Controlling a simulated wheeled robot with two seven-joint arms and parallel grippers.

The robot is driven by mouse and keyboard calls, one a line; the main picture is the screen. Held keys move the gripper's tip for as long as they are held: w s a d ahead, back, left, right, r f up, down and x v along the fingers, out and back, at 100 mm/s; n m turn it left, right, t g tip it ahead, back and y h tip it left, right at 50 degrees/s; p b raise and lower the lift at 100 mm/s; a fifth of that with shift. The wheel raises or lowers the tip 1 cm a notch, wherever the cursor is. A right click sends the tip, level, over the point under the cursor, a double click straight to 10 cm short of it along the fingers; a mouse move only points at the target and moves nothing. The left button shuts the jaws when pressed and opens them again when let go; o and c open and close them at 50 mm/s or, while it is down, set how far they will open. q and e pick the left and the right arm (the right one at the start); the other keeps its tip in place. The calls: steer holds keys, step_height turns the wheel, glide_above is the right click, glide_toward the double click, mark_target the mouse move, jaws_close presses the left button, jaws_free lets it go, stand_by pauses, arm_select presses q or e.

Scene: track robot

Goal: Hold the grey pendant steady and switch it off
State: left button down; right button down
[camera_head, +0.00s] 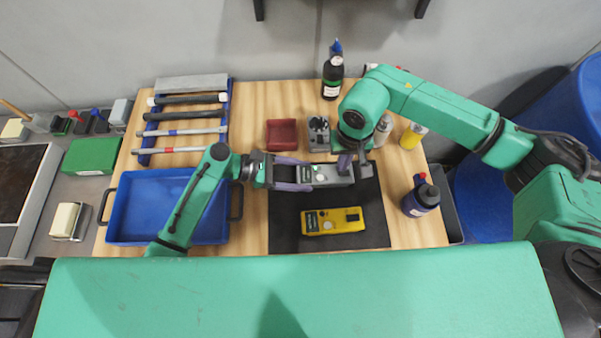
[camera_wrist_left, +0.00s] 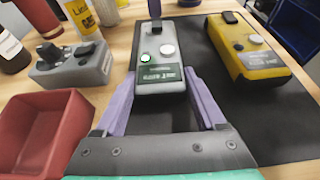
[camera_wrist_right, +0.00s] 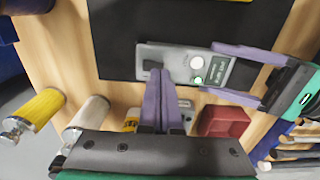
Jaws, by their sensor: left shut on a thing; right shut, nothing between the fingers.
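The grey pendant (camera_head: 335,175) lies near the back edge of a black mat (camera_head: 285,232). In the left wrist view the pendant (camera_wrist_left: 168,75) has a lit green lamp, a pale round button, a label and a black knob at its far end. My left gripper (camera_head: 293,174) is shut on the pendant's near end, one finger along each side (camera_wrist_left: 165,108). My right gripper (camera_head: 346,163) is shut and empty, its fingertips pointing down at the knob end.
A yellow pendant (camera_head: 345,220) lies in front on the mat. Behind are a red tray (camera_head: 281,134), a small grey device with black knobs (camera_head: 319,133) and several bottles. A blue tray (camera_head: 150,208) and a rod rack (camera_head: 146,157) are at left; a dark bottle (camera_head: 420,199) is at right.

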steer(key=shift+f, duration=0.95)
steer(key=shift+r, duration=0.1)
step_height(320, 180, up, 6)
steer(key=shift+f, duration=0.1)
stand_by(0.4)
arm_select(q)
jaws_free()
